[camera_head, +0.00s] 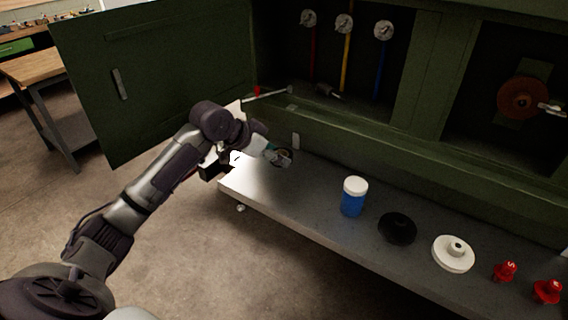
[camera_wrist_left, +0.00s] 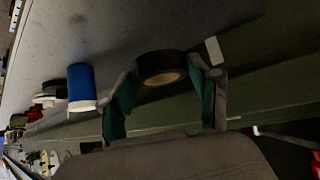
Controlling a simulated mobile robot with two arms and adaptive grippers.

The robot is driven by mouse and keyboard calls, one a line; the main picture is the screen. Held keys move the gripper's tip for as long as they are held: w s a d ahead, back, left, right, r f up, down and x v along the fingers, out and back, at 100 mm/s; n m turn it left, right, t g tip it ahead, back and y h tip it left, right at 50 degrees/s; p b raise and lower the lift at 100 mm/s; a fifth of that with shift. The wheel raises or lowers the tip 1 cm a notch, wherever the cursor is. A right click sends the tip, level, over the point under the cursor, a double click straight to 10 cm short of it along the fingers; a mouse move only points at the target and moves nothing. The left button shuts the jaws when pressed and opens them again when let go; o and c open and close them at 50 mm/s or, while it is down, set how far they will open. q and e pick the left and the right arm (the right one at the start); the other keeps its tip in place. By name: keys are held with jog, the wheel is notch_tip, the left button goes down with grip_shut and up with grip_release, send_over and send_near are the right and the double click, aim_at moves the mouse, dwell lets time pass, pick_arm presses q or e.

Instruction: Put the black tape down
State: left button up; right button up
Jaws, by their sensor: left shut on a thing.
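The black tape (camera_head: 284,157) is a small dark roll with a tan core, near the left end of the grey shelf (camera_head: 290,205). My left gripper (camera_head: 273,153) is shut on the tape. In the left wrist view the tape (camera_wrist_left: 160,66) sits between the two green-padded fingers, with the shelf surface (camera_wrist_left: 140,25) behind it. I cannot tell whether the tape touches the shelf. The gripper body partly hides the roll in the head view. My right gripper is not in view.
On the shelf, right of the tape, stand a blue jar with white lid (camera_head: 354,196), a black disc (camera_head: 397,229), a white flanged disc (camera_head: 453,253) and two red knobs (camera_head: 505,271). An open green cabinet door (camera_head: 160,75) stands at left. The shelf between tape and jar is clear.

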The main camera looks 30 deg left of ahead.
pick_arm(q)
send_over(268, 172)
jog(key=s, duration=0.2)
jog(key=f, duration=0.3)
jog(key=shift+s+a+p, duration=0.1)
jog(key=shift+a+p, duration=0.15)
jog(key=shift+p, duration=0.1)
jog(key=shift+a+f, duration=0.35)
notch_tip(268, 172, down, 4)
jog(key=shift+r+p, duration=0.1)
jog(key=shift+p, duration=0.45)
jog(key=shift+f, duration=0.2)
jog(key=o, duration=1)
jog(key=shift+r, duration=0.1)
